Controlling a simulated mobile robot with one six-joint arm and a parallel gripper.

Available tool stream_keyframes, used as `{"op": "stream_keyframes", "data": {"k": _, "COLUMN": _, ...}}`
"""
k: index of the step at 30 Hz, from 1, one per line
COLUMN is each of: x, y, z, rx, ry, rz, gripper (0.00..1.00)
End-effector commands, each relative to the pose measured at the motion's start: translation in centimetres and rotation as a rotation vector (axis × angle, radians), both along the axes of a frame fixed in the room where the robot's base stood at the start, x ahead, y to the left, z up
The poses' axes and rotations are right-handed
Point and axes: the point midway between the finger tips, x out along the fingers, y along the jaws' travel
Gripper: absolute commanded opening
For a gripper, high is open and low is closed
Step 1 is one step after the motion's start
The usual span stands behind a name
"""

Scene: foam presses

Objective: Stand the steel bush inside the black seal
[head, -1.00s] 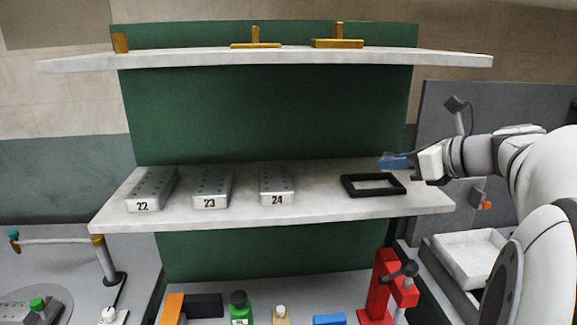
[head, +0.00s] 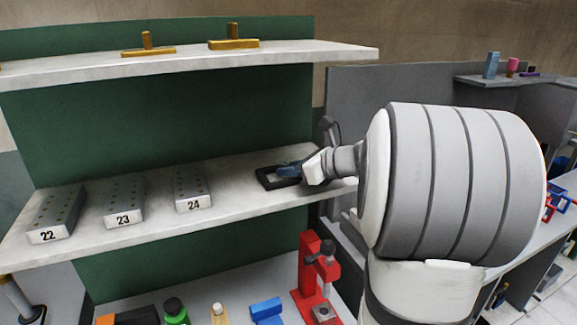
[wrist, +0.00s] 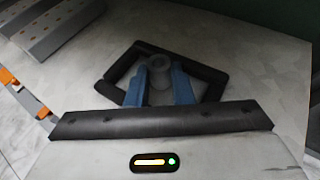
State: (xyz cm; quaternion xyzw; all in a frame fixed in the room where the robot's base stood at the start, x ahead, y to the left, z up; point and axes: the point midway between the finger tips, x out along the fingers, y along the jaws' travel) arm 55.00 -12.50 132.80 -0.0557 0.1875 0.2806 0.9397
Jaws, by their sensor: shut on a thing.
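The black seal (wrist: 208,71) is a square frame lying flat on the pale middle shelf. It also shows at the right end of that shelf in the head view (head: 266,182). My gripper (wrist: 160,80) has blue fingers and reaches over the seal's near side. The fingers are shut on the grey steel bush (wrist: 158,63), a round, hollow-topped piece that looks upright. In the wrist view the bush appears within the seal's opening. I cannot tell whether its base touches the shelf. In the head view my gripper (head: 290,170) hides the bush and part of the seal.
Metal blocks marked 22 (head: 55,214), 23 (head: 124,201) and 24 (head: 192,189) stand left of the seal. An upper shelf (head: 190,62) with brass pieces hangs above. A red press (head: 311,270) stands below. Bare shelf lies between block 24 and the seal.

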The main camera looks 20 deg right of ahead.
Motion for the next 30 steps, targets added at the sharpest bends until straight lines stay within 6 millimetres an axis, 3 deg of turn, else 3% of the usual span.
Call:
{"op": "stream_keyframes", "data": {"k": 20, "x": -0.1, "y": 0.1, "z": -1.6, "rx": 0.000, "ry": 0.007, "rz": 0.003, "gripper": 0.00}}
{"op": "stream_keyframes", "data": {"k": 21, "x": -0.1, "y": 0.1, "z": -1.7, "rx": 0.000, "ry": 0.009, "rz": 0.003, "gripper": 0.23}}
{"op": "stream_keyframes", "data": {"k": 24, "x": -0.1, "y": 0.1, "z": -1.8, "rx": -0.001, "ry": 0.010, "rz": 0.003, "gripper": 0.30}}
{"op": "stream_keyframes", "data": {"k": 30, "x": 0.0, "y": 0.1, "z": -1.9, "rx": 0.000, "ry": 0.011, "rz": 0.004, "gripper": 0.30}}
